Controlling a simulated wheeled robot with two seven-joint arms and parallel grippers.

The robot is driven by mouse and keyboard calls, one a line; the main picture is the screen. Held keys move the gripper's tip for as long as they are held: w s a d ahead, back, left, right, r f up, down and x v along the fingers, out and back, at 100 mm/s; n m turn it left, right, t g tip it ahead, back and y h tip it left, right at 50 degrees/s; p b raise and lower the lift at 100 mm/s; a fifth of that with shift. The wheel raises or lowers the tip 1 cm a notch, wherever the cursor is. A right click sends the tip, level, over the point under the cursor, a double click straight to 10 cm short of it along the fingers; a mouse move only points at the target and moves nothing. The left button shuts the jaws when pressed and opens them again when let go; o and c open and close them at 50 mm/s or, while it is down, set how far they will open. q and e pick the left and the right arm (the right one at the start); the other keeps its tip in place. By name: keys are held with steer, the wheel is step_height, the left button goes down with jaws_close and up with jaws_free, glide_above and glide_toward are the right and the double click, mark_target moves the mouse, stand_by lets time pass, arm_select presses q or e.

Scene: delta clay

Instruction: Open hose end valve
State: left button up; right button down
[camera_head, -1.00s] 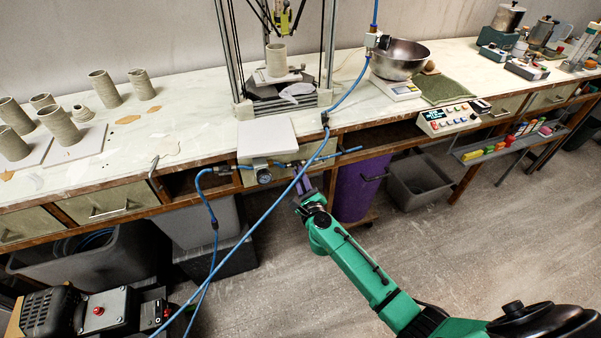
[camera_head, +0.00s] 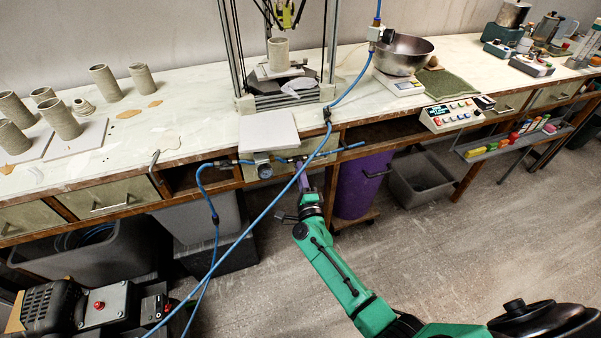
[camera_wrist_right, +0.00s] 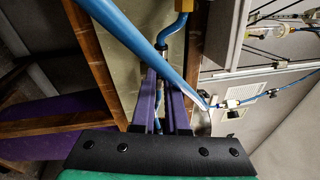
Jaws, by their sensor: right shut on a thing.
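A blue air line with a pressure gauge (camera_head: 265,171) and small fittings runs along the bench's front edge. My right gripper (camera_head: 302,172), with purple fingers, reaches up to this line just right of the gauge. In the right wrist view its two fingers (camera_wrist_right: 163,78) are close together around a small fitting on the thin blue hose (camera_wrist_right: 172,30). I take this fitting to be the hose end valve, but its handle is mostly hidden by the fingers and a thick blue hose (camera_wrist_right: 130,36) crossing in front. My left gripper is out of view.
A long blue hose (camera_head: 255,222) hangs diagonally across the space left of my right arm. A purple bin (camera_head: 360,190) stands under the bench close to the gripper, with a grey crate (camera_head: 420,176) beyond it.

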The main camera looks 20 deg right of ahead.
steer(key=shift+f+n, duration=0.1)
steer(key=shift+n, duration=0.3)
steer(key=c, duration=0.9)
jaws_free()
steer(key=s, duration=0.4)
steer(key=s+f, duration=0.1)
steer(key=s, duration=0.4)
steer(key=s+a+f, duration=0.1)
steer(key=s, duration=0.4)
steer(key=shift+s+b, duration=0.2)
steer(key=shift+b, duration=0.2)
